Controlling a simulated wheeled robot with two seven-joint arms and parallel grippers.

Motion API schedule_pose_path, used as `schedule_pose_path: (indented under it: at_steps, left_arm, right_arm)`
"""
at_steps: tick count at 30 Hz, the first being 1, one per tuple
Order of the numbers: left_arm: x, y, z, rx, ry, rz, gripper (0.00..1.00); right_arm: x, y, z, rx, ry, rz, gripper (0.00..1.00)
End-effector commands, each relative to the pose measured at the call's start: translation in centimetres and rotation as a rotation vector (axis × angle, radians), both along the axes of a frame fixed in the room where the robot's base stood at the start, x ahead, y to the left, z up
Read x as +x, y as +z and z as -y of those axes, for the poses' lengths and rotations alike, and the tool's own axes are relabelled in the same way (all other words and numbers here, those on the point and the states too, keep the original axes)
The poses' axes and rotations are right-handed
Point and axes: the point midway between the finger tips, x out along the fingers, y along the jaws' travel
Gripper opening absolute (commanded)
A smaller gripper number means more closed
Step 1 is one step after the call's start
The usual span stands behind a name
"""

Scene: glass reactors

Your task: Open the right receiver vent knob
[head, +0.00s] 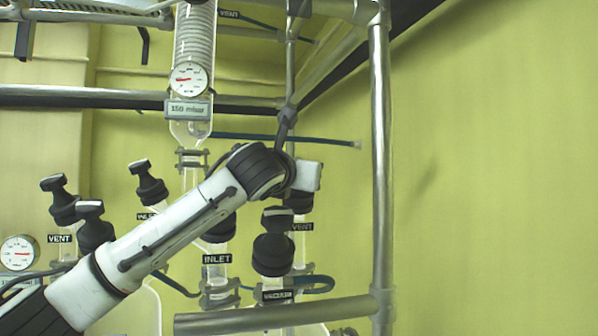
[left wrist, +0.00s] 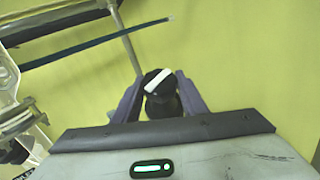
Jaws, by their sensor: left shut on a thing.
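The right receiver vent knob (head: 299,202) is black and sits above a "VENT" label (head: 302,227) at the right of the glassware in the head view. It is partly hidden behind my left wrist. In the left wrist view the knob (left wrist: 160,95) has a round black top with a slanted white bar. My left gripper (left wrist: 160,90) has its two purple fingers on either side of this knob, shut on it. In the head view its fingers are hidden behind the wrist. My right gripper is in neither view.
A black "VACUUM" knob (head: 273,250) and an "INLET" knob (head: 220,230) stand close by. A steel post (head: 380,170) rises on the right, and a horizontal pipe (head: 270,315) crosses below. A glass condenser with a gauge (head: 188,79) hangs above. Open wall lies right of the post.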

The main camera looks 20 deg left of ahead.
Motion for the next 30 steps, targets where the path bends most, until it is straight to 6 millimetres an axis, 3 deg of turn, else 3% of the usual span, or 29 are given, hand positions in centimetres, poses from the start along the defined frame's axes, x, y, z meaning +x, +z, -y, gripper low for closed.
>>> schedule_pose_path:
  at_steps: [15,30]
  left_arm:
    - [0.07,-0.02,0.37,-0.221,0.412,0.089,0.16]
    - [0.06,-0.09,0.22,-0.32,0.603,0.13,0.16]
  right_arm:
    - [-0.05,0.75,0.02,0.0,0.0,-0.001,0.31]
    - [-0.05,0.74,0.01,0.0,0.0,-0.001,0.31]
